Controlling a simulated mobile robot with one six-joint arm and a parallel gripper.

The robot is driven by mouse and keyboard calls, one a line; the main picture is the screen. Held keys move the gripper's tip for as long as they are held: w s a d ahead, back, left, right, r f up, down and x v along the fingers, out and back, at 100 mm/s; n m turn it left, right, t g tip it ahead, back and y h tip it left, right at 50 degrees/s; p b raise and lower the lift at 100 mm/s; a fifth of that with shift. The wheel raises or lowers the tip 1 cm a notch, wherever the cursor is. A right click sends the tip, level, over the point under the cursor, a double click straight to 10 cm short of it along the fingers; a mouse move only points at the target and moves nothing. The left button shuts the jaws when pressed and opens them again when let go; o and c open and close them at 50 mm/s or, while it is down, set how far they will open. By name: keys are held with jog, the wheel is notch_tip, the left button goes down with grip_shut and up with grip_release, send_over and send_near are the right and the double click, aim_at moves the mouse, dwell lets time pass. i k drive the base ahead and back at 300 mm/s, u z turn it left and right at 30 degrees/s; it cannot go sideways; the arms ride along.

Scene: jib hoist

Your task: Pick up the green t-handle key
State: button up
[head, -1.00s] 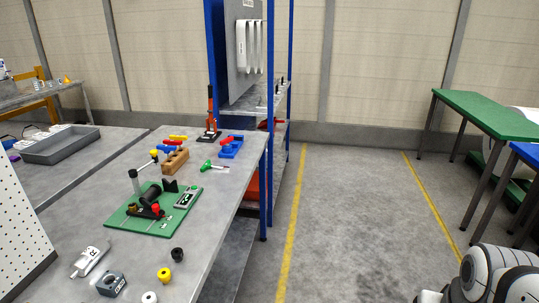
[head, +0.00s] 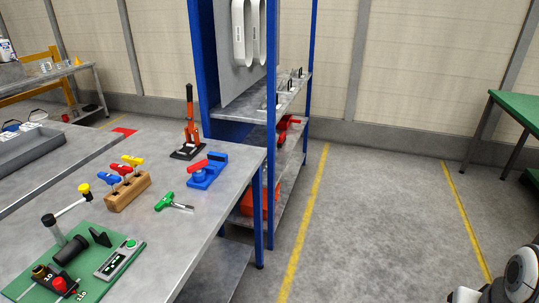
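The green t-handle key (head: 166,201) lies on the grey metal table (head: 203,223) in the head view. Its green handle is at the left and its thin metal shaft points right, toward the table's right edge. It lies apart from the wooden block and the blue fixture. My gripper is not clearly in view; only a white and dark part of my arm (head: 520,275) shows at the lower right corner, well away from the key.
A wooden block (head: 128,193) holding red, blue and yellow handles stands left of the key. A blue fixture (head: 207,172) with a red lever sits behind it. A green board (head: 90,270) with tools is in front. A blue-post shelf (head: 257,190) borders the table's right; floor beyond is clear.

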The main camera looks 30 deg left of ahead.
aim_at(167, 201)
jog(key=z, duration=0.05)
jog(key=i, duration=1.95)
jog(key=u, duration=3.45)
jog(key=i, duration=1)
jog(key=z, duration=0.05)
